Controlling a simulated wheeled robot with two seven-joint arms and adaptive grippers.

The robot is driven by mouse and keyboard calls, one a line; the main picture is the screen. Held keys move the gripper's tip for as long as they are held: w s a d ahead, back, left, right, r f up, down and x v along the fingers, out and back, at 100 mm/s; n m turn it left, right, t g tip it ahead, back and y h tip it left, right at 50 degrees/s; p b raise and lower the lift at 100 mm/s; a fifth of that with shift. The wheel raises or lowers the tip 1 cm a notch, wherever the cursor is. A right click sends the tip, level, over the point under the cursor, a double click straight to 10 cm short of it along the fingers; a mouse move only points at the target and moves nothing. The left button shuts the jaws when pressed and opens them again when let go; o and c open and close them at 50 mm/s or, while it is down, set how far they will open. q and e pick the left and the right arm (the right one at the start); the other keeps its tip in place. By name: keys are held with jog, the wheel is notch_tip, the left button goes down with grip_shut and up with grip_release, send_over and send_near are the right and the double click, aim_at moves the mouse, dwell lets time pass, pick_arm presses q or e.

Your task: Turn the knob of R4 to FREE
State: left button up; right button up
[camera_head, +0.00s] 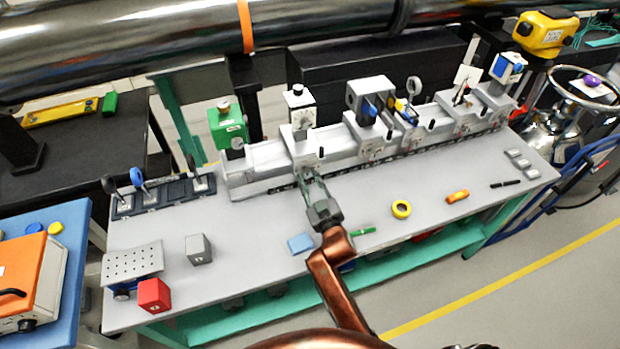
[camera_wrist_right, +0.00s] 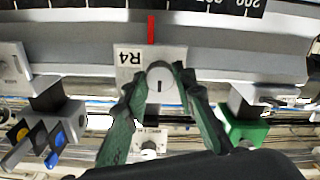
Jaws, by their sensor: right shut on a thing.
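The R4 carriage (camera_head: 301,146) sits on the grey rail, carrying a white-topped post. In the right wrist view its plate (camera_wrist_right: 127,62) appears upside down with the label R4. The round pale knob (camera_wrist_right: 160,76) is on that plate, with a short dark mark pointing down in the picture. My right gripper (camera_wrist_right: 162,78) is shut on the knob, one green finger on each side. In the head view my right gripper (camera_head: 310,178) reaches the front of R4, and its fingers hide the knob. I cannot read the knob's position words. My left gripper is not in view.
The rail (camera_head: 262,160) carries other carriages to the right of R4. A green box (camera_head: 227,127) stands at the rail's left end.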

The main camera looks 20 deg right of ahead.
grip_shut()
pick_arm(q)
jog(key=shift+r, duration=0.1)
pick_arm(e)
jog(key=shift+r+n+p, duration=0.15)
jog(key=shift+n+p, duration=0.7)
jog(key=shift+n, duration=0.35)
jog(key=n+p, duration=0.1)
jog(key=n, duration=0.3)
jog(key=shift+p, duration=0.4)
jog(key=n+p, duration=0.1)
jog(key=n, duration=0.4)
jog(key=shift+a+n, duration=0.1)
jog(key=shift+n, duration=0.3)
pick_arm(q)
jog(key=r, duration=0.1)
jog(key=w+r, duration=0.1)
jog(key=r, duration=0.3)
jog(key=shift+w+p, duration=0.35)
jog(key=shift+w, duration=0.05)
pick_arm(e)
jog(key=n, duration=0.5)
jog(key=shift+f+n, duration=0.2)
jog(key=shift+n, duration=0.1)
